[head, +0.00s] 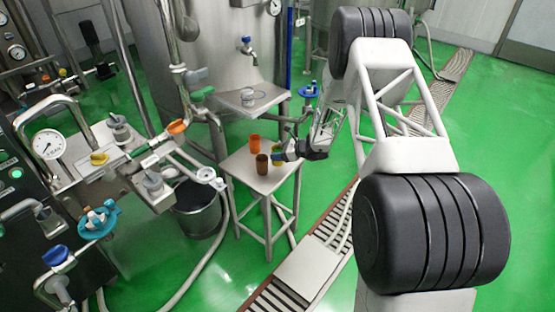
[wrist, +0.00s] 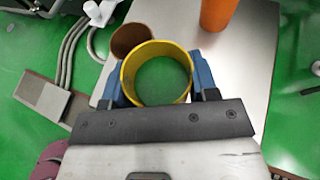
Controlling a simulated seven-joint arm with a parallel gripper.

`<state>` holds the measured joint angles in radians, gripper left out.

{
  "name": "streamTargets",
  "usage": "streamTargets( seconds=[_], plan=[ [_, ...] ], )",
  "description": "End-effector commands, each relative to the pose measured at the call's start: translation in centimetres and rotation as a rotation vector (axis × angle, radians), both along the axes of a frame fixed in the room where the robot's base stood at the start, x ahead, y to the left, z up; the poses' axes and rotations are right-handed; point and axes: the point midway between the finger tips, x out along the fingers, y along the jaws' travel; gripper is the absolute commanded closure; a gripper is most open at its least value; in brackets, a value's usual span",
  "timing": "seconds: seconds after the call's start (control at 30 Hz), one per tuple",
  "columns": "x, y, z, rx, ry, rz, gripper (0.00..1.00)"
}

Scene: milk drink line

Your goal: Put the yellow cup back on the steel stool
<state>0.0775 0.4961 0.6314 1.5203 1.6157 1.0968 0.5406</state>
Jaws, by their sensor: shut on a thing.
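The yellow cup (wrist: 127,86) is between the blue fingers of my gripper (wrist: 160,80), with its open rim facing the wrist camera. The inside of the cup looks green in that view. In the head view only a small part of the yellow cup (head: 277,159) shows beside my gripper (head: 284,154), at the right edge of the steel stool (head: 238,166). The stool top also shows in the wrist view (wrist: 240,75). I cannot tell whether the cup's base touches the stool.
An orange cup (head: 255,144) and a brown cup (head: 262,165) stand on the stool; the brown one is close beside the yellow cup. A steel shelf (head: 248,101) on the tank is above and behind. A dark bucket (head: 197,212) stands left of the stool.

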Motion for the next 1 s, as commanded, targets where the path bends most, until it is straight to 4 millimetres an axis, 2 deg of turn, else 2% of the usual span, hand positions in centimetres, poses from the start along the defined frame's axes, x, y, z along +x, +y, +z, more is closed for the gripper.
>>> streamTargets(
  seconds=[0.4,0.9,0.93,1.0],
  plan=[
    [0.0,0.0,-3.3,0.000,0.001,0.001,0.77],
    [0.0,0.0,-3.8,0.000,0.000,0.000,0.77],
    [0.0,0.0,-3.8,0.000,0.000,0.000,0.42],
    [0.0,0.0,-3.7,0.000,0.000,0.000,0.31]
  ],
)
